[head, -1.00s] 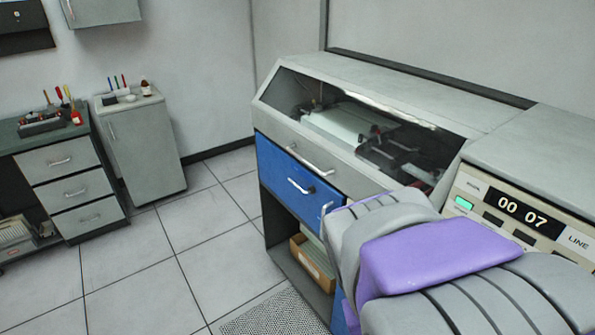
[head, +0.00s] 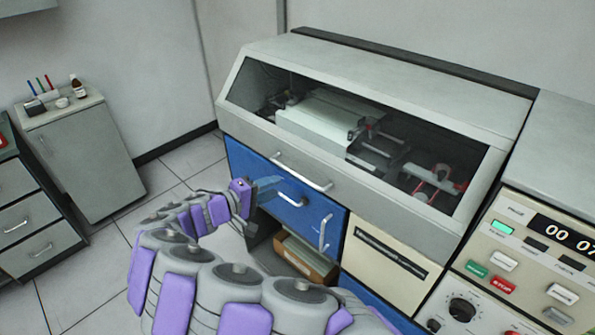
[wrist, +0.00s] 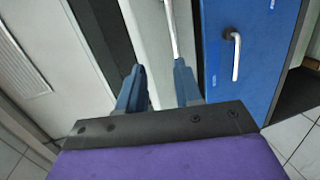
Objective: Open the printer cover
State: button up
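The printer cover (head: 345,200) is a grey slanted lid with a dark glass window, and it is closed. Its silver bar handle (head: 304,172) runs along the front lower edge. The handle (wrist: 171,30) also shows at the top of the wrist view, beyond and near the right fingertip. My gripper (head: 270,187) is in front of the blue panel, just below and left of the cover handle. In the wrist view my gripper (wrist: 160,68) has its two blue fingers apart with nothing between them. Contact with the handle does not show.
The blue front (head: 262,185) below the cover has its own silver handle (head: 291,201). A cardboard box (head: 305,258) sits in the open space underneath. The control panel (head: 510,262) stands at right. A grey cabinet (head: 80,160) is at left, with tiled floor between.

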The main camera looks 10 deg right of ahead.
jog(key=n+t, duration=0.1)
send_near(294, 172)
jog(key=shift+y, duration=0.4)
jog(key=b+x, duration=0.3)
jog(key=x, duration=0.7)
jog(key=shift+s+d+f, duration=0.15)
jog(key=shift+d, duration=0.35)
jog(key=shift+a, duration=0.5)
jog(key=c, duration=0.3)
jog(key=shift+d, duration=0.1)
jog(key=c, duration=0.3)
grip_shut()
jog(key=shift+d+f, duration=0.1)
